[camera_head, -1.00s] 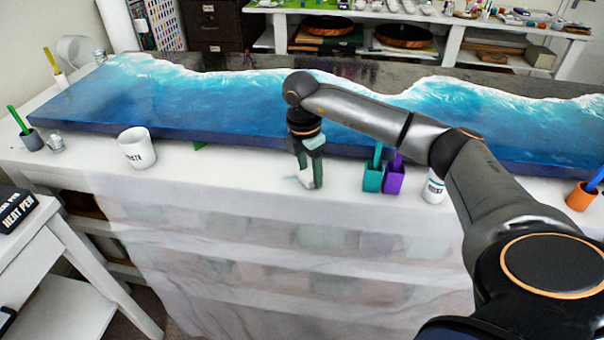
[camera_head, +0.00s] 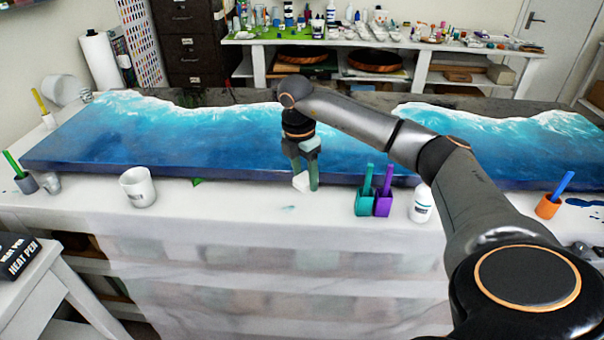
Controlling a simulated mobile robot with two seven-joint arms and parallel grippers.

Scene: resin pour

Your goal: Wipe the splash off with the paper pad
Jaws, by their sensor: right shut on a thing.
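My right gripper (camera_head: 307,180) points down at the front edge of the blue resin table top (camera_head: 210,145). It is shut on a small white paper pad (camera_head: 300,183), which shows between and in front of the fingers. I cannot tell whether the pad touches the white sheet. A small teal splash (camera_head: 289,208) lies on the white sheet, just in front and to the left of the pad, apart from it in the picture. My left gripper is not in view.
A white cup (camera_head: 138,188) stands to the left. A teal holder (camera_head: 365,203), a purple holder (camera_head: 383,204) and a white bottle (camera_head: 421,204) stand close to the right. An orange cup (camera_head: 548,206) is farther right. The white sheet (camera_head: 240,215) is clear in between.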

